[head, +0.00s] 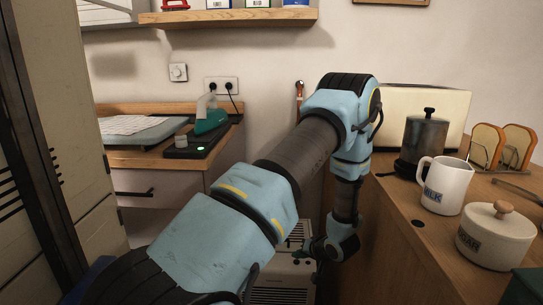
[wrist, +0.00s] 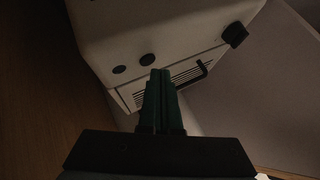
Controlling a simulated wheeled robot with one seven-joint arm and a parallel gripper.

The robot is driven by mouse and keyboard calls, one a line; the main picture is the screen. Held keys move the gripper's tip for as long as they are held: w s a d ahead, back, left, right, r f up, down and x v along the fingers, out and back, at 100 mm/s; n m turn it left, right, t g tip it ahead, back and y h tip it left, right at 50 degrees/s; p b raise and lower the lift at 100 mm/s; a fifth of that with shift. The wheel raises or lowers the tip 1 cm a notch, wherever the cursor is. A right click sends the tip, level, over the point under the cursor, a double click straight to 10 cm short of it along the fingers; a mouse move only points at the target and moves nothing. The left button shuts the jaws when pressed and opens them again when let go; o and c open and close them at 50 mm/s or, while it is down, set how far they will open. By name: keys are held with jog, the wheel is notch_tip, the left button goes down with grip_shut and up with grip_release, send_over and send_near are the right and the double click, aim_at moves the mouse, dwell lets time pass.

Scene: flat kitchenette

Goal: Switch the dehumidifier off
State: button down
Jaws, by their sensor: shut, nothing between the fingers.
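The dehumidifier (head: 301,272) is a cream box with dark vent slots, low between the desk and the counter in the head view. My arm hides much of it. The wrist view shows its cream body (wrist: 165,25) at a tilt, with two dark round buttons (wrist: 147,59) (wrist: 119,69), a slatted vent and a dark knob (wrist: 235,34). My gripper (wrist: 160,73) is shut and empty, its green fingers side by side. In the picture, the fingertips lie just below the right-hand button and overlap the vent's edge. I cannot tell whether they touch the body.
The wooden counter (head: 408,240) on the right holds a milk jug (head: 444,186), a sugar pot (head: 495,237), a dark press (head: 424,140) and a toast rack. The desk (head: 140,158) on the left holds a dark device. A tall cabinet (head: 75,190) stands close at left.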

jog(key=shift+r, duration=0.1)
notch_tip(320, 180, up, 6)
jog(key=p, duration=0.6)
dwell(0.3)
notch_tip(320, 180, up, 19)
jog(key=s+a+n+g+h+p, duration=0.1)
jog(key=s+a+g+h+p, duration=0.1)
jog(key=a+g+h+p, duration=0.3)
jog(key=s+a+r, duration=0.5)
jog(key=s+r, duration=0.1)
jog(key=s, duration=0.2)
jog(key=s+a+r+g, duration=0.1)
jog(key=s+a+r, duration=0.4)
jog(key=s+r, duration=0.1)
jog(key=shift+s+a+p, duration=0.2)
jog(key=shift+s+p, duration=0.25)
jog(key=shift+s, duration=0.45)
